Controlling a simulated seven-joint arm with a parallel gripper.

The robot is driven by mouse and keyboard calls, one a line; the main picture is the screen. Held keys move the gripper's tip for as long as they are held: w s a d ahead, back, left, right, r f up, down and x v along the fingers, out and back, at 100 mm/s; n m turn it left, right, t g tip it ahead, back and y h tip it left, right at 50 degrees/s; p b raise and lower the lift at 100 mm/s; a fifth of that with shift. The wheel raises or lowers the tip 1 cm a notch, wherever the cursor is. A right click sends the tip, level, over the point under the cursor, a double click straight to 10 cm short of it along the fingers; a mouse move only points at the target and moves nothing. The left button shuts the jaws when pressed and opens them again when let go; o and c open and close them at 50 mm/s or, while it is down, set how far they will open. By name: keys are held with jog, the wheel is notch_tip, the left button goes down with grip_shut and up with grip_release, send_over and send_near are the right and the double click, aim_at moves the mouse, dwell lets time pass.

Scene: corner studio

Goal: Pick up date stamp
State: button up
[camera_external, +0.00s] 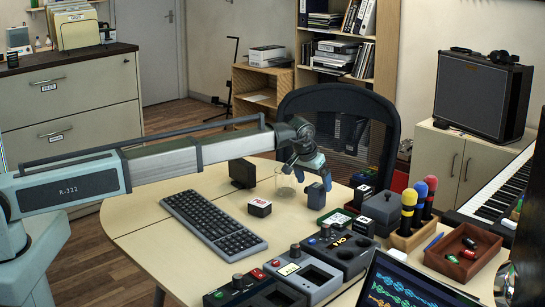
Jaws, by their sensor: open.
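My gripper (312,180) is above the middle of the table, pointing down, with its jaws open. A small dark blue upright block (316,197) is just below it; I cannot tell whether it touches the fingers. A small black-and-white block with a red mark (259,208) stands to the left, beside the keyboard. Similar small blocks stand to the right, one (362,195) at the back and one (364,226) nearer the front. The picture is too small to tell which of these is the date stamp. A clear glass (285,185) stands left of my gripper.
A black keyboard (213,222) lies at left and a dark box (242,173) stands behind it. Grey control boxes (303,273) fill the front. Microphones in a wooden holder (411,236), a grey lidded box (381,207) and a brown tray (463,262) crowd the right. Table left of the keyboard is clear.

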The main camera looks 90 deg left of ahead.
aim_at(314, 184)
jog(key=x, duration=0.4)
jog(key=shift+a+f, duration=0.1)
jog(key=shift+f, duration=0.1)
jog(key=shift+s, duration=0.1)
jog(key=c, duration=1.1)
